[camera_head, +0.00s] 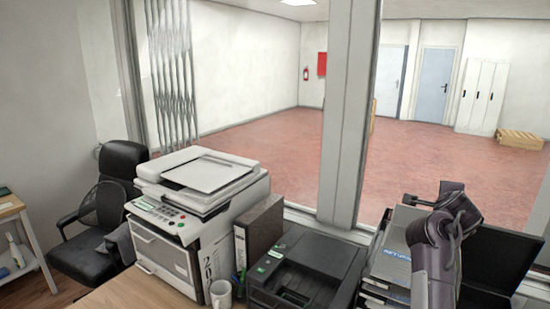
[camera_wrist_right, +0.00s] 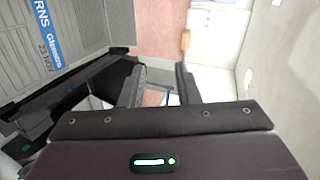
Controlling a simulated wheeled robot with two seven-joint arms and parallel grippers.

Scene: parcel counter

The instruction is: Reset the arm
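My right arm (camera_head: 440,235) rises at the right of the head view, in front of a stack of grey trays (camera_head: 390,262) with a blue "RETURN" label. Part of the grey labelled stack (camera_wrist_right: 50,50) shows at the left of that view, beside the fingers. My left arm and gripper are not in view.
A white copier (camera_head: 195,200), a binder (camera_head: 260,230), a white mug (camera_head: 221,294) and a black printer (camera_head: 305,268) crowd the wooden counter (camera_head: 140,292) left of my right arm. A window frame (camera_head: 347,120) stands behind. A black chair (camera_head: 110,200) is at the left.

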